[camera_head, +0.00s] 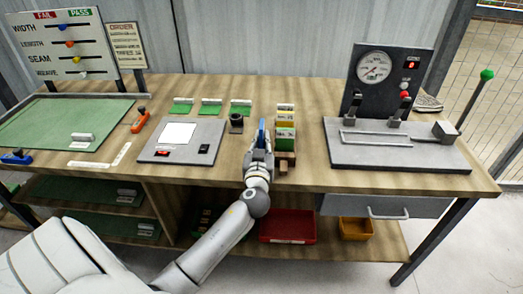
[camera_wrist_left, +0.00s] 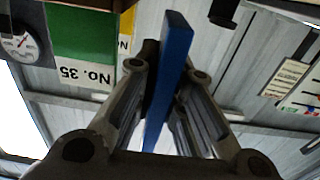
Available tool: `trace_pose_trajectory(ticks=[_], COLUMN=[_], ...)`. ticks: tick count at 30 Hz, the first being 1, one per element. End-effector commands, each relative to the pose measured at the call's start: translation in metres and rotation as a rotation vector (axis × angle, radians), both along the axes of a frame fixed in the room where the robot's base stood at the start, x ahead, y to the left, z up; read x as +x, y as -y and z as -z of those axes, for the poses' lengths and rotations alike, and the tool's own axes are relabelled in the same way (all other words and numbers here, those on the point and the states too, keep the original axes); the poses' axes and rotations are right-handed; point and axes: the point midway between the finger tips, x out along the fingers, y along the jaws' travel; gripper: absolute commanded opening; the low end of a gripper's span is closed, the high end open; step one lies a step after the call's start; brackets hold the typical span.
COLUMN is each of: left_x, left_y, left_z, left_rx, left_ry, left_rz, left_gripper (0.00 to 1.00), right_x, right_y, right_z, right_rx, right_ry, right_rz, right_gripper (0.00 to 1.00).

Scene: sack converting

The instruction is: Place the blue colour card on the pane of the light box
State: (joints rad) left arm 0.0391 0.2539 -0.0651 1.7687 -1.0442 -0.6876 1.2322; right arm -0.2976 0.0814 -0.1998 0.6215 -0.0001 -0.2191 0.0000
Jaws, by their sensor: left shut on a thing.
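My left gripper (camera_head: 260,146) is shut on the blue colour card (camera_head: 262,128). In the left wrist view the blue card (camera_wrist_left: 173,65) stands edge-on between the two fingers (camera_wrist_left: 165,100). The gripper is over the bench, just left of the card rack (camera_head: 285,158). The light box (camera_head: 212,133) is a flat grey box to the left of the gripper. Its white pane (camera_head: 178,134) is bare and lit. My right gripper is not in view.
The rack holds green and yellow cards; a green one (camera_wrist_left: 80,30) shows in the wrist view. A small dark cylinder (camera_head: 236,123) stands between light box and gripper. Green cards (camera_head: 211,107) lie behind the light box. A gauge tester (camera_head: 395,150) stands at right.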

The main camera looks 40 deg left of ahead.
Motion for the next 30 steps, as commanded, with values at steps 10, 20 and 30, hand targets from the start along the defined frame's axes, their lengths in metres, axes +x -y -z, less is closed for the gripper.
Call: trace_pose_trajectory(ticks=[10, 20, 30], left_x=[0.005, 0.004, 0.004], left_y=[-0.005, -0.004, -0.004], left_z=[0.032, 0.039, 0.041], left_rx=[0.003, 0.0, 0.0], left_ry=[-0.004, -0.001, -0.002], left_rz=[0.001, 0.001, 0.001], left_gripper=[0.0, 0.0, 0.2], right_x=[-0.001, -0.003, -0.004], right_y=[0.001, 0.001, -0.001], right_z=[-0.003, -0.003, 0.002], right_rx=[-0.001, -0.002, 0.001], right_ry=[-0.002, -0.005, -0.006], right_rz=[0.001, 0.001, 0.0], right_gripper=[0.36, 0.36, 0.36])
